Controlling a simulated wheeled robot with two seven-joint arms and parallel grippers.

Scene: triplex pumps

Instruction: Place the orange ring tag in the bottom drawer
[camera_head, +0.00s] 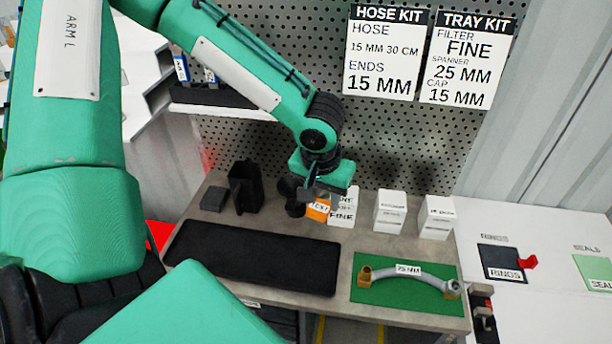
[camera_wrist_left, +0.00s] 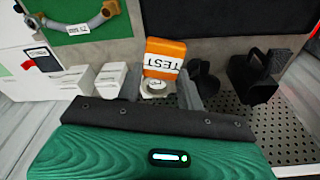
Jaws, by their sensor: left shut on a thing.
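The orange tag (camera_head: 318,209) has a white label and is at the back of the grey bench, below the perforated panel. In the left wrist view, the orange tag (camera_wrist_left: 166,48) shows the word TEST and sits between the fingertips. My left gripper (camera_head: 322,194) is shut on it, above the back of the bench. The fingers also show in the left wrist view (camera_wrist_left: 160,92). Whether the tag touches the bench is unclear. A dark drawer front (camera_head: 275,317) shows partly under the bench's front edge; which drawer it is cannot be told. My right gripper is out of view.
White boxes (camera_head: 390,212) stand right of the tag, one marked FINE (camera_head: 342,217) close behind it. A black holder (camera_head: 245,187) stands left. A black mat (camera_head: 255,258) and a green mat (camera_head: 400,312) with a grey hose (camera_head: 415,275) lie in front.

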